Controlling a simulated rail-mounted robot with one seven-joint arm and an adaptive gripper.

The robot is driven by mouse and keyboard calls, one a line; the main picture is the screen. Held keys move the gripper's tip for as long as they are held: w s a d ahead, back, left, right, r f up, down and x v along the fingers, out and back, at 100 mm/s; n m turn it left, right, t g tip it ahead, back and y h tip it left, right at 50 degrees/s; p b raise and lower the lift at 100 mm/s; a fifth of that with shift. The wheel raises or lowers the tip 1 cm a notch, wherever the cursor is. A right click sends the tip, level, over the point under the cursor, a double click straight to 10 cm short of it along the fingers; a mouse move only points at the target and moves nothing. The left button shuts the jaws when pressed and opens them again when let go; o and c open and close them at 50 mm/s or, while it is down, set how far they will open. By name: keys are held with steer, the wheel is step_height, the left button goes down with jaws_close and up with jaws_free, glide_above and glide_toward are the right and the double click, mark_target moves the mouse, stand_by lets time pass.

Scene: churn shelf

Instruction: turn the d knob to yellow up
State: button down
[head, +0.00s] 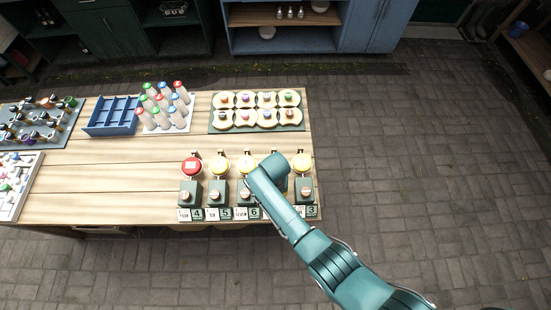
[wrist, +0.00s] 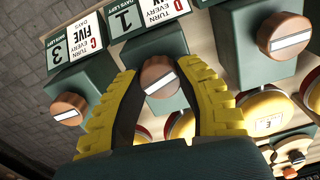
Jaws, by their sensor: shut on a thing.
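The d knob (wrist: 160,76) is round and copper-brown with a pale bar, on a dark green block under a label (wrist: 160,10) marked D, in the wrist view. The pale bar lies slightly tilted. My gripper (wrist: 157,72) has its yellow, black-padded fingers on both sides of this knob, shut on it. Behind the fingers, parts of a yellow and red disc (wrist: 181,125) show; which colour is up is hidden. In the head view my gripper and arm cover the second unit from the right.
Neighbouring knobs stand close by: the C knob (wrist: 68,108) at left and another knob (wrist: 284,34) at right. Bread slices on a green board (head: 296,127), bottles (head: 166,104) and a blue tray (head: 111,128) stand behind.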

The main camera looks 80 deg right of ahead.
steer(key=shift+f+m, duration=0.1)
steer(key=shift+m, duration=1.4)
steer(key=c, duration=0.6)
jaws_free()
steer(key=shift+p, duration=0.3)
step_height(320, 180, up, 12)
